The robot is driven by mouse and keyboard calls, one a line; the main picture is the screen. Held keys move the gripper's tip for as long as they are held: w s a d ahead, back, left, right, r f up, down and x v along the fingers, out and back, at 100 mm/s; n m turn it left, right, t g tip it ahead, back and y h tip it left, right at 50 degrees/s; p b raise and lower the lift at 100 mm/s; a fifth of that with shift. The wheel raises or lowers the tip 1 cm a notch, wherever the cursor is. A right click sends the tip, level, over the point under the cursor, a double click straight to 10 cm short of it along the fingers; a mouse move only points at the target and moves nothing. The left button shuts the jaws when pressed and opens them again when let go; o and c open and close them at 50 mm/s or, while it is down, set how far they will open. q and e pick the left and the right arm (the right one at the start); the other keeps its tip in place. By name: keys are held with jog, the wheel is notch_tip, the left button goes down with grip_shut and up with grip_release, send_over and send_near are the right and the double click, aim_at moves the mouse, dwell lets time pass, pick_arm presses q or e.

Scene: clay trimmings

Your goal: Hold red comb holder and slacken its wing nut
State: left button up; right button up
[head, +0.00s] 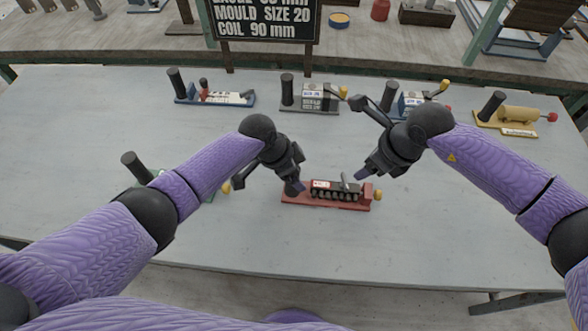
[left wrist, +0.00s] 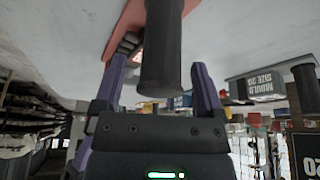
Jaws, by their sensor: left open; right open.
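The red comb holder (head: 295,201) lies on the near middle of the table in the head view, with a dark toothed comb (head: 335,193) on it. A yellow part, seemingly its wing nut (head: 378,195), is at its right end. My left gripper (head: 267,176) is open at the holder's left end. In the left wrist view the holder's black upright handle (left wrist: 161,55) stands between the spread fingers of my left gripper (left wrist: 160,80); contact cannot be told. The red base (left wrist: 128,25) shows behind it. My right gripper (head: 357,142) is open and empty, above and beyond the holder's right end.
A green holder (head: 138,168) stands left, partly behind my left arm. Blue (head: 212,98), grey (head: 310,103) and yellow (head: 505,122) holders line the back, with another blue one near my right gripper. A dark sign (head: 265,20) stands behind. The table front is clear.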

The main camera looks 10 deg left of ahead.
aim_at(346, 181)
pick_arm(q)
jog(key=shift+w+d+f, duration=0.1)
jog(key=shift+d+f, duration=0.05)
jog(key=shift+f, duration=0.35)
grip_shut()
pick_arm(e)
jog(key=shift+c, duration=0.7)
jog(key=a+f+m, duration=0.1)
jog(key=f+m, duration=0.1)
jog(key=f, duration=0.1)
jog(key=w+a+f+m+t+h, duration=0.1)
jog(key=f+m, duration=0.2)
jog(key=a+f+m+t+h, duration=0.1)
jog(key=f+m, duration=0.2)
jog(key=shift+w+a, duration=0.1)
jog(key=shift+w, duration=0.2)
